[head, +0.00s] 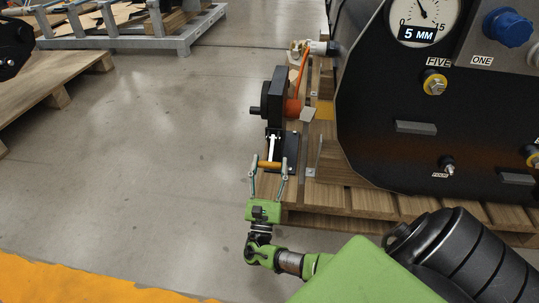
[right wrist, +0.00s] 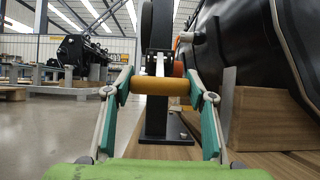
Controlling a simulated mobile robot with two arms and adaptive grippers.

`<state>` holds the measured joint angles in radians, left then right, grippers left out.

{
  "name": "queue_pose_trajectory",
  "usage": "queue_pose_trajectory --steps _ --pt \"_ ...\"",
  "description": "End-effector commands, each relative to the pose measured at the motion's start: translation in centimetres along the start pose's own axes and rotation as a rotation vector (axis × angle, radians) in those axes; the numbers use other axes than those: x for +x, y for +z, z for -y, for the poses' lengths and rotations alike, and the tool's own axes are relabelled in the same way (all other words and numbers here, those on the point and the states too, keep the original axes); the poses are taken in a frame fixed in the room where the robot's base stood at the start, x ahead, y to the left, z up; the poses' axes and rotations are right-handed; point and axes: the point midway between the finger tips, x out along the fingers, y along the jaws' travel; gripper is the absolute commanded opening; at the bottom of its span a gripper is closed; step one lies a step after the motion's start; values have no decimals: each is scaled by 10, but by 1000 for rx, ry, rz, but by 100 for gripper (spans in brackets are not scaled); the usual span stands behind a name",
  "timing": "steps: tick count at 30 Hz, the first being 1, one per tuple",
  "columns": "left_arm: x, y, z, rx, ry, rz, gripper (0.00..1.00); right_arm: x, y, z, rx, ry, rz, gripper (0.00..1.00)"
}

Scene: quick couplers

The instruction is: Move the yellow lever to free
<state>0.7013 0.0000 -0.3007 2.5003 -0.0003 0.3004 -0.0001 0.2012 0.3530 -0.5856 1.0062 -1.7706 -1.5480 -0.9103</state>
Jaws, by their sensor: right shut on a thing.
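The lever's yellow-orange crossbar grip (head: 269,164) lies between the fingertips of my right gripper (head: 268,168). In the right wrist view the crossbar (right wrist: 162,86) spans from one fingertip to the other, and the gripper (right wrist: 161,90) is shut on it. A pale lever arm (head: 272,146) runs from the crossbar back to a black upright mount (head: 274,100). The mount also shows in the right wrist view, behind the crossbar. I see no readable free marking near the lever. My left gripper is not in view.
The mount stands on a wooden pallet (head: 360,200). A large black panel (head: 400,130) with a gauge and couplers labelled FIVE and ONE stands close on the right. An orange hose (head: 302,75) runs behind the mount. The grey floor (head: 170,150) on the left is clear.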

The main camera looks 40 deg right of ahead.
Motion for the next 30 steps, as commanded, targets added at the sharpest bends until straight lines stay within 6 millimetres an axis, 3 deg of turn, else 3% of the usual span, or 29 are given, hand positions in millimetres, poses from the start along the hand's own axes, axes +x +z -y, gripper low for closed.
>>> queue_pose_trajectory --steps 8,9,11,23,30 --pt "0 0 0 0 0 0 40 -2 -5 1 -5 2 -15 12" --pt "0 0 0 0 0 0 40 -2 -5 1 -5 2 -15 53" --pt "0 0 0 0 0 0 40 -2 -4 0 -4 3 -13 68" --pt "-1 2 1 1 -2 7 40 -5 -2 0 -1 1 -7 68" --pt "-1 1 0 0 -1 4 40 -42 -3 0 -3 2 -10 68"
